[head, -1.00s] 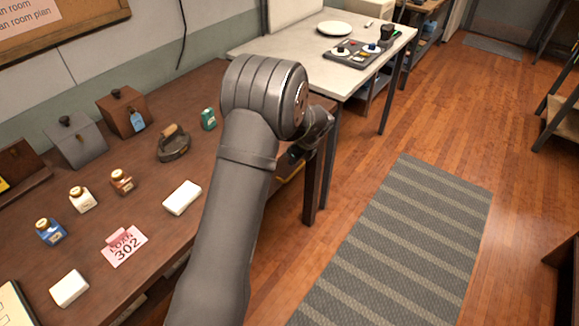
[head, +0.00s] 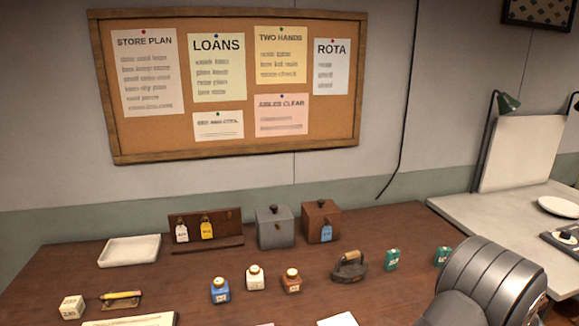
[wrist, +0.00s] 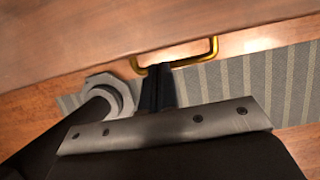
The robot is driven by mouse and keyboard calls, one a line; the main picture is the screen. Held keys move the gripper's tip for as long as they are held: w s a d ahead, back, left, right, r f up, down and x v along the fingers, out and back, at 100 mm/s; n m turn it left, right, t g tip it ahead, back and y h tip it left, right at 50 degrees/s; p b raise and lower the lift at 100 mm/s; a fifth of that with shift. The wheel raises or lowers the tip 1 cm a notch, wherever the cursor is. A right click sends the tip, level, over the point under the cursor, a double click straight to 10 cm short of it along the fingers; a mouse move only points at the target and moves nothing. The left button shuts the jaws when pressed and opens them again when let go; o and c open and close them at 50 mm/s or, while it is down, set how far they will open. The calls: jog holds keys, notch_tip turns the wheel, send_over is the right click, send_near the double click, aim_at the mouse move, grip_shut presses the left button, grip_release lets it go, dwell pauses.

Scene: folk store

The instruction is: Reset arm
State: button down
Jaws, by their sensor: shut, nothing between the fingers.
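My gripper (wrist: 158,85) shows in the wrist view, its dark fingers shut together and empty. A brass bar handle (wrist: 200,59) on a wooden front shows just beyond the fingertips. The fingers overlap part of the handle in the picture; I cannot tell whether they touch it. In the head view only a rounded grey joint of my arm shows at the bottom right; the gripper is out of that view.
The brown table (head: 80,270) carries a white tray (head: 130,250), two boxes, small bottles, an iron (head: 349,267) and green containers. A pale table (head: 470,215) stands right. In the wrist view a striped mat (wrist: 250,80) lies on the floor.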

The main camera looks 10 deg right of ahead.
jog(key=shift+x, duration=2.5)
